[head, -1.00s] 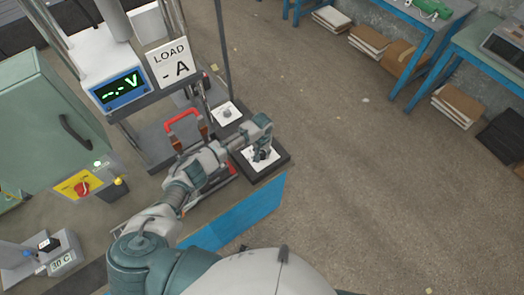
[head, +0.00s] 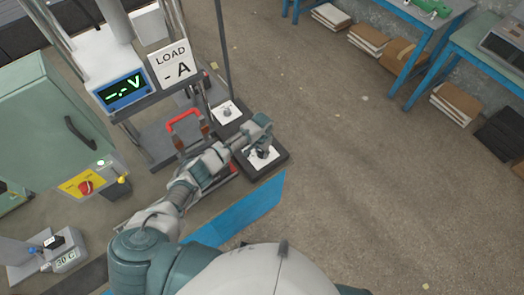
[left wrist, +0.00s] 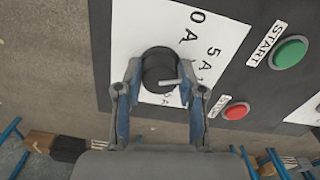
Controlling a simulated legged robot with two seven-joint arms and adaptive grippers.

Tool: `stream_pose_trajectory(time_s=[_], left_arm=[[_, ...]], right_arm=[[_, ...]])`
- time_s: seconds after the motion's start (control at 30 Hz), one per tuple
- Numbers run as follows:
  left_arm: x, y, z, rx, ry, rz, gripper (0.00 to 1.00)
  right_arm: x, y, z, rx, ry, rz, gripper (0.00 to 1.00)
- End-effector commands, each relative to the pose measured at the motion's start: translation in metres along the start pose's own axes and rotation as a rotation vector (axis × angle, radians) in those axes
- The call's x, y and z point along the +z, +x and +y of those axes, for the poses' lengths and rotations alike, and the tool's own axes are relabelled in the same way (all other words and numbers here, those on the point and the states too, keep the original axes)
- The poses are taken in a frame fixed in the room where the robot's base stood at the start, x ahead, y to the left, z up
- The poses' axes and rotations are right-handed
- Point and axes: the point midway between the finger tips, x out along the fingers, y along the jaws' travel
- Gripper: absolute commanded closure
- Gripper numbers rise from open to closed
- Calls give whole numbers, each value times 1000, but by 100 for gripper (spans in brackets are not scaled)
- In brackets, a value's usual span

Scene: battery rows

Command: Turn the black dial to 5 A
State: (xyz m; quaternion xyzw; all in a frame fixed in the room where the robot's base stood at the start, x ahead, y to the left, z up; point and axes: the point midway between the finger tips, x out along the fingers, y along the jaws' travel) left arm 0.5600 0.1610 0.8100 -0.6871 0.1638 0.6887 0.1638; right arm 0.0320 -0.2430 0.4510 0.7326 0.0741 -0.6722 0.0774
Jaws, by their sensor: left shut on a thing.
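The black dial (left wrist: 158,66) stands on a white scale plate (left wrist: 131,27) in the left wrist view. A pale pointer mark on the dial points right and slightly up in that view. The plate reads "0 A" and "5 A"; other markings are partly covered by my fingers. My left gripper (left wrist: 160,76) has one finger on each side of the dial and is shut on it. In the head view my left gripper (head: 262,153) is over the white plate on a black box, and the dial is mostly hidden. My right gripper is not in view.
A green START button (left wrist: 290,52) and a red button (left wrist: 236,110) sit right of the plate. A second white plate with a knob (head: 227,112) lies behind. A red handle (head: 184,122) stands close to my left arm. The load sign (head: 173,60) reads "- A".

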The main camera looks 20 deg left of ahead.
Motion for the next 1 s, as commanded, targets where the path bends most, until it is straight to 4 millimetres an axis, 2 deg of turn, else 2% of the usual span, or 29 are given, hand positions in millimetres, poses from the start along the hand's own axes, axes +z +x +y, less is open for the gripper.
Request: stream_pose_trajectory(time_s=[0.27,0.3,0.37,0.4,0.77,0.87,1.0], left_arm=[[-1,-1,-1,-1,0,4,96],[-1,-1,-1,-1,-1,4,54],[-1,-1,-1,-1,-1,4,39],[-1,-1,0,-1,-1,4,36],[-1,-6,0,0,-1,3,36],[-2,-21,0,0,0,5,36],[-2,-52,-1,0,0,6,36]], right_arm=[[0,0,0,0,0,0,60],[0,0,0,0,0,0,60],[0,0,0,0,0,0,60],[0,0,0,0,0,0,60],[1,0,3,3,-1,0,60],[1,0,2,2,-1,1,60],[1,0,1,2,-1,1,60]])
